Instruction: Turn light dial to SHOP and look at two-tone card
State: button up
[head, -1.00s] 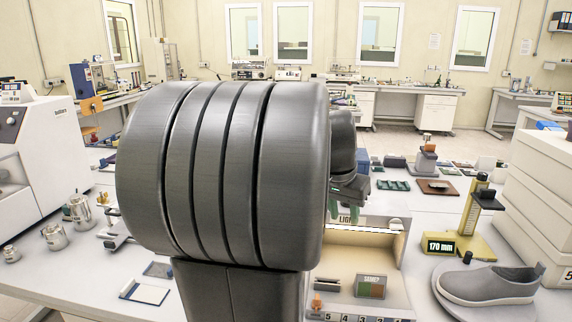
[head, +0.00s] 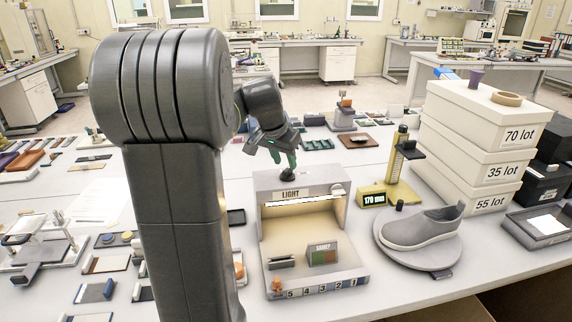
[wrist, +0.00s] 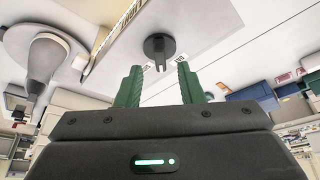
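The light booth (head: 350,222), marked LIGHT, stands on the table with its lit opening facing me. The black light dial (head: 293,175) is on its top and also shows in the wrist view (wrist: 159,46) as a round disc with a raised grip bar. The dial's setting words are too small to read. The two-tone card (head: 323,255), brown-red and green, stands inside the booth under a small heading. My gripper (head: 285,160) has green fingers and is just above the dial. In the wrist view, my gripper (wrist: 160,82) is open and empty, with the dial beyond its fingertips.
A grey shoe (head: 420,228) sits on a round stand right of the booth. A yellow gauge (head: 385,192) reading 170 mm stands behind it. Stacked white boxes (head: 470,145) are at the right.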

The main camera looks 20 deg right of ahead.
aim_at(287, 169)
jog(key=shift+x, duration=1.75)
grip_shut()
